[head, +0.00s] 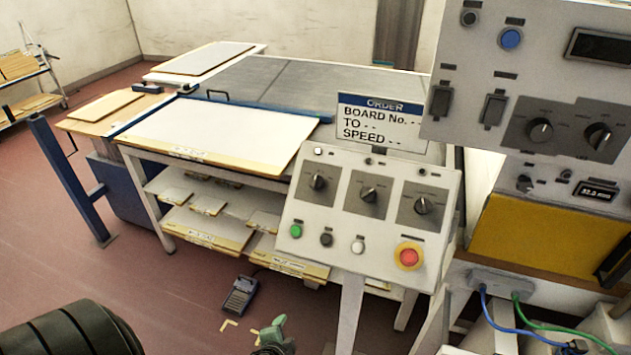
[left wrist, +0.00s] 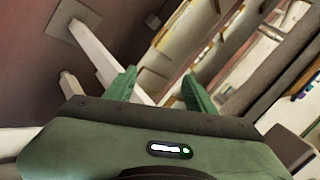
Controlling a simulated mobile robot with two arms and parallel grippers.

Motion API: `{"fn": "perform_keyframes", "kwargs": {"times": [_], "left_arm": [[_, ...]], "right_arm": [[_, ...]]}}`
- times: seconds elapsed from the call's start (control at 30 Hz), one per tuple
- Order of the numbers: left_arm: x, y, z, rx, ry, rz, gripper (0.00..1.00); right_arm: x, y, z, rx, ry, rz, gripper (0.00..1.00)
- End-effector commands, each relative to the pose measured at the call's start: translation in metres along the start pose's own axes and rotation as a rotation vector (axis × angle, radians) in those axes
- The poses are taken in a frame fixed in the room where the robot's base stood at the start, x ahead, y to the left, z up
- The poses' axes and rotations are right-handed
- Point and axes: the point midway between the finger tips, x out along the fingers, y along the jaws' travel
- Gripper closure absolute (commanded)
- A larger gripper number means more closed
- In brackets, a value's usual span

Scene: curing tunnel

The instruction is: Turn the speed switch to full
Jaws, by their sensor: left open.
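A white sloped control console (head: 340,250) stands in the middle of the head view. It carries three dark rotary switches on grey plates: a left one (head: 318,181), a middle one (head: 369,193) and a right one (head: 422,205). Their labels are too small to read, so I cannot tell which is the speed switch. My left gripper (head: 272,335) is low at the bottom of the head view, below the console and apart from it. In the left wrist view its green fingers (left wrist: 161,88) are spread with nothing held between them. My right gripper is out of view.
An order sign (head: 382,122) with blank entries stands behind the console. A red emergency button (head: 409,256) is on its lower right. A grey panel (head: 470,100) with more knobs is at right. A board-loaded table (head: 290,175) stands behind. A pedal (head: 240,294) lies on the floor.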

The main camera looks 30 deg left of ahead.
Motion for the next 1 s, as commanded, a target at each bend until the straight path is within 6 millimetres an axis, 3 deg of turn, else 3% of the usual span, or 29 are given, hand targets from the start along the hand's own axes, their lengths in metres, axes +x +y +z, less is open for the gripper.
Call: {"fn": "perform_keyframes", "kwargs": {"times": [0.03,0.1,0.2,0.3,0.4,0.5,0.7,0.83,1.0], "left_arm": [[-0.022,-0.056,-0.018,0.037,0.016,-0.103,0.45],[-0.051,-0.121,-0.034,0.099,0.021,-0.24,0.45],[-0.086,-0.202,-0.053,0.272,0.029,-0.46,0.45],[-0.113,-0.257,-0.075,0.513,0.032,-0.655,0.45],[-0.132,-0.29,-0.099,0.826,0.022,-0.817,0.45],[-0.146,-0.31,-0.124,1.19,-0.015,-0.948,0.45],[-0.144,-0.315,-0.143,1.785,-0.123,-1.021,0.45],[-0.137,-0.313,-0.142,1.985,-0.168,-1.003,0.45],[-0.127,-0.319,-0.147,2.055,-0.185,-0.992,0.45]], "right_arm": [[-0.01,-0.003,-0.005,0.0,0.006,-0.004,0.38],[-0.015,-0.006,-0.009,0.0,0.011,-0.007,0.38],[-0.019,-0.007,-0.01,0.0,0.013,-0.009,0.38],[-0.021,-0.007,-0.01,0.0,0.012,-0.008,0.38],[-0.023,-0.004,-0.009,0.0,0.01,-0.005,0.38],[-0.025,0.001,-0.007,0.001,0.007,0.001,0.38],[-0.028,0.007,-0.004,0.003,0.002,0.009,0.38],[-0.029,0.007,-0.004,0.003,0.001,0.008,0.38],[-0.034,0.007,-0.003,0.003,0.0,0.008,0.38]]}}
